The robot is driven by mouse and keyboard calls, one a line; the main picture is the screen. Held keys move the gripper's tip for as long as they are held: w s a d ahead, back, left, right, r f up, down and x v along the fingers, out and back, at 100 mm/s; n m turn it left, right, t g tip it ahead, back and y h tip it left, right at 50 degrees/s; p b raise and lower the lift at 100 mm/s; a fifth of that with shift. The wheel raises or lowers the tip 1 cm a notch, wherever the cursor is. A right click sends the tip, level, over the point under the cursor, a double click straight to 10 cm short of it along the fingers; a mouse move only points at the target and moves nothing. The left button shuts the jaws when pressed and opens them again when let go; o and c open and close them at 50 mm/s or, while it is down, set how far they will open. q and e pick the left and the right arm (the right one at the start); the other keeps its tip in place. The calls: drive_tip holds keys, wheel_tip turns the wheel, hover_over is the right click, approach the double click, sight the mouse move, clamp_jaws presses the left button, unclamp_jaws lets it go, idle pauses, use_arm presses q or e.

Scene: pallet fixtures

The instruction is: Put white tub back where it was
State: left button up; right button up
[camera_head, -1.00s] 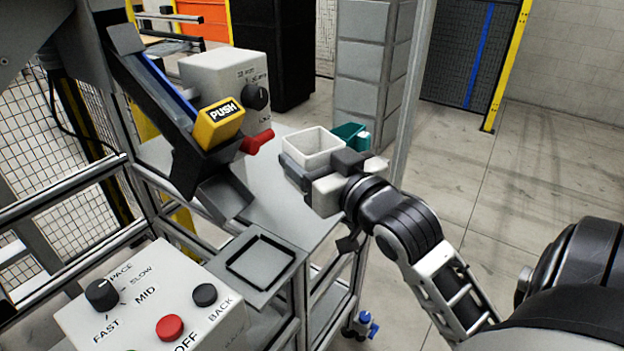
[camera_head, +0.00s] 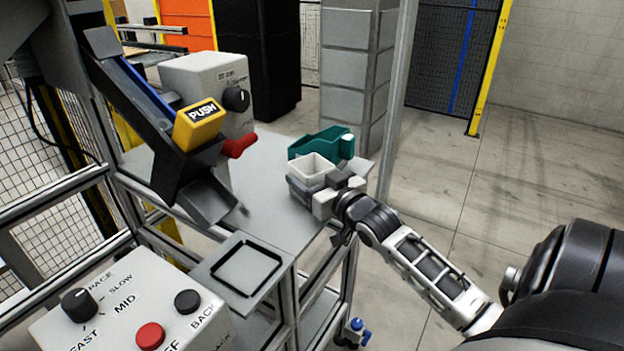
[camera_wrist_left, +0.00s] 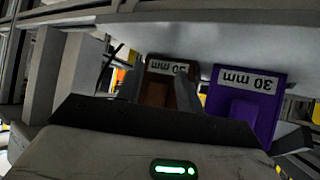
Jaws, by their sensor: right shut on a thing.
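The white tub (camera_head: 312,167) is a small open-topped box, upright at the right part of the grey table (camera_head: 262,190). My right gripper (camera_head: 318,190) is shut on the tub at its near side, with grey fingers covering its lower part. The tub's underside is hidden, so I cannot tell whether it touches the table. A teal holder (camera_head: 318,145) stands just behind the tub.
A black square outline marks a grey plate (camera_head: 210,268) at the table's near edge. A chute with a yellow PUSH block (camera_head: 198,124) and a grey box with a red part (camera_head: 238,146) stand left. A knob panel (camera_head: 120,315) is nearest. A purple block (camera_wrist_left: 243,105) sits beside the brown one.

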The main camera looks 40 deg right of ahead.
drive_tip(key=shift+f, duration=0.3)
drive_tip(key=shift+f, duration=0.15)
drive_tip(key=o, duration=1.1)
drive_tip(key=shift+c, duration=0.2)
